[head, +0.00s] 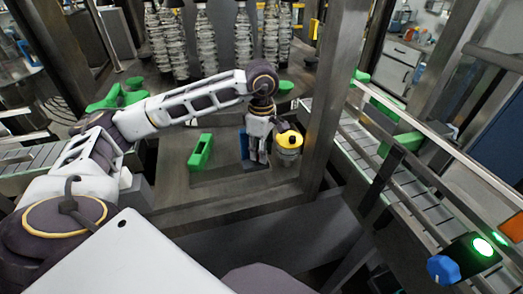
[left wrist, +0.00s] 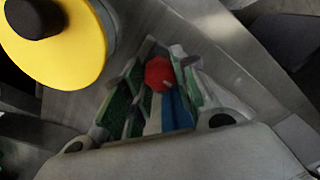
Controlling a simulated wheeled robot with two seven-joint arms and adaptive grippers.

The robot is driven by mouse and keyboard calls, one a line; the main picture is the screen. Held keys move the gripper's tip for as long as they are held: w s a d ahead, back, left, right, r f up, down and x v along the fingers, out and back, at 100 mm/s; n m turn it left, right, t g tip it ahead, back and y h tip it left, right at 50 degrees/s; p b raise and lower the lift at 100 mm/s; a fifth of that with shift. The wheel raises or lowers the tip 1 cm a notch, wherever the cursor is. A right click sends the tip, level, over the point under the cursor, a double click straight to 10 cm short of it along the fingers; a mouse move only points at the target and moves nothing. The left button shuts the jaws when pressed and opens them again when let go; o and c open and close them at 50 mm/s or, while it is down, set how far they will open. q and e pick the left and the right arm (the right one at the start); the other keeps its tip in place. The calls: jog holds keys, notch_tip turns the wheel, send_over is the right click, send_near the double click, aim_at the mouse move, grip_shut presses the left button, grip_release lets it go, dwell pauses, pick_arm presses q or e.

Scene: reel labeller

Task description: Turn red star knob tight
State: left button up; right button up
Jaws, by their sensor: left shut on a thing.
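The red star knob (left wrist: 159,74) shows in the left wrist view, between the two fingers of my left gripper (left wrist: 155,95). The fingers are shut on the knob, one at each side of it. In the head view my left gripper (head: 258,155) points down in front of a blue part (head: 244,146) on the machine deck; the knob is hidden there behind the fingers. A blue strip (left wrist: 177,106) shows below the knob in the left wrist view. My right gripper is not in view.
A yellow-topped cylinder (head: 289,145) stands close on the right of my left gripper; its yellow disc (left wrist: 55,40) looms in the left wrist view. A green block (head: 201,151) lies to the left. A metal post (head: 333,90) and a conveyor (head: 420,190) are further right.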

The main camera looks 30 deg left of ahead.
pick_arm(q)
jog(key=o, duration=1.1)
jog(key=shift+c, duration=0.2)
jog(key=shift+r, duration=0.15)
notch_tip(320, 180, up, 12)
dwell(0.4)
dwell(0.5)
